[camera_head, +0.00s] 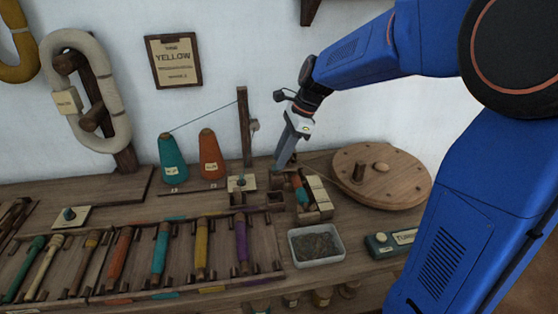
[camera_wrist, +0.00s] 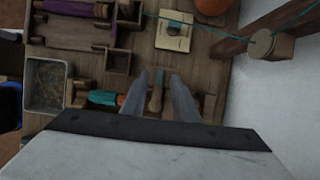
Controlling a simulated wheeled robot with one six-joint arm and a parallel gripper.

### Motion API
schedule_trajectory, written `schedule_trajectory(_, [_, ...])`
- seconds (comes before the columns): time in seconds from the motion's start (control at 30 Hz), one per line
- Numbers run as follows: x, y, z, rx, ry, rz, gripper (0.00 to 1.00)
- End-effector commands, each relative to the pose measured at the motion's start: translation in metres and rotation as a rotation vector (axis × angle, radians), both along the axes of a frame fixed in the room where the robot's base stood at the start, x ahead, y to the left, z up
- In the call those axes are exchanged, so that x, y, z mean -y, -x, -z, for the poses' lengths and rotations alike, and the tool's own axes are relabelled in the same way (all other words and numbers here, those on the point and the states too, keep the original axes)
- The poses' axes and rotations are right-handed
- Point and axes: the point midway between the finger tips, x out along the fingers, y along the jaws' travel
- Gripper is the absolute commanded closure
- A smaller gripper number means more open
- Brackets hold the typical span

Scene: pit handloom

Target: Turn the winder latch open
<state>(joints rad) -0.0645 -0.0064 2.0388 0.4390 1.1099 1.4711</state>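The winder (camera_head: 318,196) is a small wooden stand on the bench, with an orange and teal bobbin (camera_head: 300,189) at its left side. The bobbin also shows in the wrist view (camera_wrist: 103,98), left of my fingers. My gripper (camera_head: 283,163) points down just behind and left of the winder. In the wrist view my gripper (camera_wrist: 158,77) has its two fingers apart. A slim light wooden lever (camera_wrist: 156,97), which looks like the latch, lies between them. I cannot tell whether the fingers touch it. Its lower end is hidden by the gripper body.
A round wooden disc (camera_head: 400,180) with a knob stands right of the winder. A clear tray (camera_head: 333,253) lies in front. A post (camera_head: 244,125) with a thread and an orange cone (camera_head: 211,155) stand behind left. A rack of colored bobbins (camera_head: 160,253) fills the left front.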

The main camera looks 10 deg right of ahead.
Motion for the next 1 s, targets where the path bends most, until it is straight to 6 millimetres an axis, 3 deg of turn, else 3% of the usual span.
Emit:
schedule_trajectory(0.2, [-0.007,0.0,0.015,-0.001,0.0,0.0,0.73])
schedule_trajectory(0.5, [-0.007,0.0,0.017,0.001,0.0,0.0,0.73])
schedule_trajectory(0.53, [-0.007,0.0,0.017,0.001,0.0,0.0,0.75])
schedule_trajectory(0.63, [-0.007,0.0,0.017,0.001,0.0,0.0,0.99])
schedule_trajectory(1.0, [-0.007,-0.001,0.016,0.0,0.0,-0.023,1.0])
